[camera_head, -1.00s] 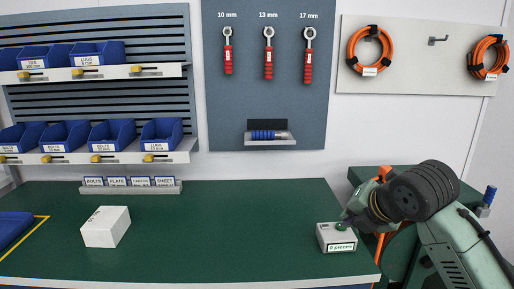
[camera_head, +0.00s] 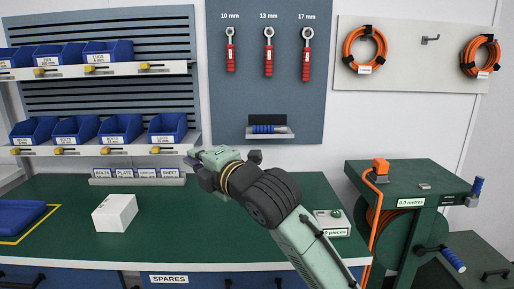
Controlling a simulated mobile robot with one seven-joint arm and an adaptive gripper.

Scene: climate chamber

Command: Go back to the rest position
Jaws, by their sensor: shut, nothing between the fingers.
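My gripper (camera_head: 194,164) is at the left end of my arm, above the middle of the green workbench (camera_head: 65,190). It is shut and empty, and touches nothing that I can see. My arm reaches up from the lower right across the bench. The small counter box (camera_head: 333,224) with a green button and a "pieces" display stands to the right behind my arm, partly covered by it.
A white box (camera_head: 115,212) stands on the bench to the left of my gripper. A blue tray (camera_head: 20,216) lies at far left. A green cable-reel stand (camera_head: 405,205) reading "0.0 metres" stands at right. Shelves with blue bins (camera_head: 120,128) and a tool panel (camera_head: 267,100) are behind.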

